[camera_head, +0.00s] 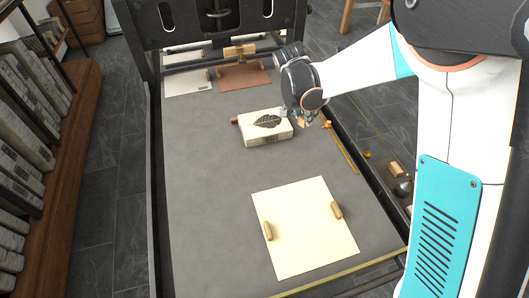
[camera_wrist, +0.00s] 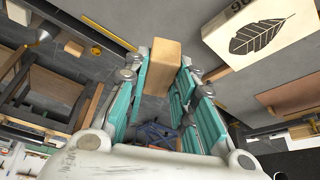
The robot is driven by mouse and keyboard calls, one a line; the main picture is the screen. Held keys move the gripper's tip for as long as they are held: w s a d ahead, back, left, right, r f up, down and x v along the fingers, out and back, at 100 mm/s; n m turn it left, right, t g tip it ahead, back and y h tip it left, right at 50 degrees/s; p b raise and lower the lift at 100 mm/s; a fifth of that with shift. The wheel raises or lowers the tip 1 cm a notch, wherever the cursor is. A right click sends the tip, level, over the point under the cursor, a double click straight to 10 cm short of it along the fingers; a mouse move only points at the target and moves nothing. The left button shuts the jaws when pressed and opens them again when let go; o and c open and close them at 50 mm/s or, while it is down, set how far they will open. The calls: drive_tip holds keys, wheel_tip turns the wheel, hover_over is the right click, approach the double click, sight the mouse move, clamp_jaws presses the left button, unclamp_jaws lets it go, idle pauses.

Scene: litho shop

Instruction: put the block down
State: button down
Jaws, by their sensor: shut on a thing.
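A plain light-brown wooden block (camera_wrist: 163,62) sits between the teal finger pads of my gripper (camera_wrist: 165,85) in the wrist view. My gripper is shut on it. In the head view my gripper (camera_head: 302,116) is over the right part of the grey press bed (camera_head: 205,190), just right of the leaf-printed block. Only a small part of the held block (camera_head: 301,124) shows there, and its height above the bed is hard to tell.
A pale block with a dark leaf print (camera_head: 265,127) lies on the bed; it also shows in the wrist view (camera_wrist: 258,36). A cream sheet (camera_head: 295,252) with two wooden pieces lies nearer. A brown plate (camera_head: 244,77) lies at the back. The bed's left side is clear.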

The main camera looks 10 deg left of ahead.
drive_tip(key=a+m+g+h, duration=0.15)
drive_tip(key=a+m, duration=0.35)
drive_tip(key=a, duration=0.9)
drive_tip(key=f+b, duration=0.1)
drive_tip(key=f, duration=0.4)
drive_tip(key=f+b, duration=0.1)
drive_tip(key=f, duration=0.4)
drive_tip(key=f+b, duration=0.1)
drive_tip(key=f, duration=0.4)
drive_tip(key=shift+w+a+b, duration=0.35)
drive_tip(key=shift+a+b, duration=0.05)
drive_tip(key=shift+f+b, duration=0.7)
drive_tip(key=shift+f, duration=1.85)
drive_tip(key=shift+r, duration=0.1)
drive_tip(key=c, duration=1.8)
unclamp_jaws()
drive_tip(key=shift+f, duration=0.2)
drive_tip(key=shift+o, duration=1)
drive_tip(key=shift+r, duration=0.2)
